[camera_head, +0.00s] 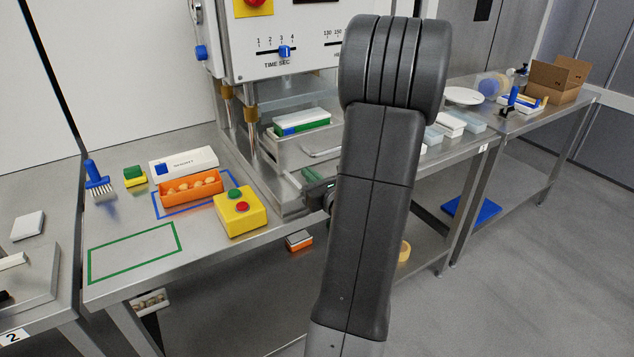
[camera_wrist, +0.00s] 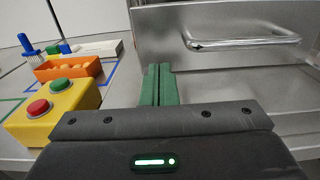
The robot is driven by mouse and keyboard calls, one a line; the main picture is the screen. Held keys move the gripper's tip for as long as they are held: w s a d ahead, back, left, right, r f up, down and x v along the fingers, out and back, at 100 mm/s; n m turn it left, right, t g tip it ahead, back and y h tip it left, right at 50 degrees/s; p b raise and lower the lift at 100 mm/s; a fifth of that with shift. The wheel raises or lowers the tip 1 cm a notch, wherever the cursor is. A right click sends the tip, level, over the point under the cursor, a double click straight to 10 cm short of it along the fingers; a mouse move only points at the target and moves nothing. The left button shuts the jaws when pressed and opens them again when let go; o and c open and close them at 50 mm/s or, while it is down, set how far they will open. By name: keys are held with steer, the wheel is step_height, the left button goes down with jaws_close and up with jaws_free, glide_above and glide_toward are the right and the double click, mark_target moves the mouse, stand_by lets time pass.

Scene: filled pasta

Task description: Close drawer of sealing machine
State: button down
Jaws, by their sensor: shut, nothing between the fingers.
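The sealing machine (camera_head: 270,62) stands on the steel table, with a white front panel and a red knob. Its metal drawer (camera_head: 290,150) shows in the head view, partly behind my arm, with a green and white tray (camera_head: 302,122) on it. In the wrist view the drawer front (camera_wrist: 215,45) and its bar handle (camera_wrist: 245,41) fill the upper right. My gripper (camera_wrist: 158,70) is shut and empty, its green fingers together, pointing toward the drawer front to the left of the handle. In the head view its fingers (camera_head: 311,174) show beside my arm. I cannot tell whether they touch the drawer.
A yellow box with green and red buttons (camera_head: 240,212) stands close left of my gripper. An orange tray of filled pasta (camera_head: 190,187) lies behind it. A blue brush (camera_head: 97,178) stands farther left. The green-outlined area (camera_head: 135,252) is empty. A cardboard box (camera_head: 558,78) stands far right.

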mark_target(291, 157)
steer(key=x, duration=0.7)
steer(key=shift+p, duration=0.4)
steer(key=shift+w+a, duration=0.1)
steer(key=b+x, duration=0.3)
steer(key=x, duration=0.6)
steer(key=shift+w+f, duration=0.1)
steer(key=shift+w, duration=0.05)
steer(key=shift+w+a, duration=0.25)
steer(key=shift+r, duration=0.25)
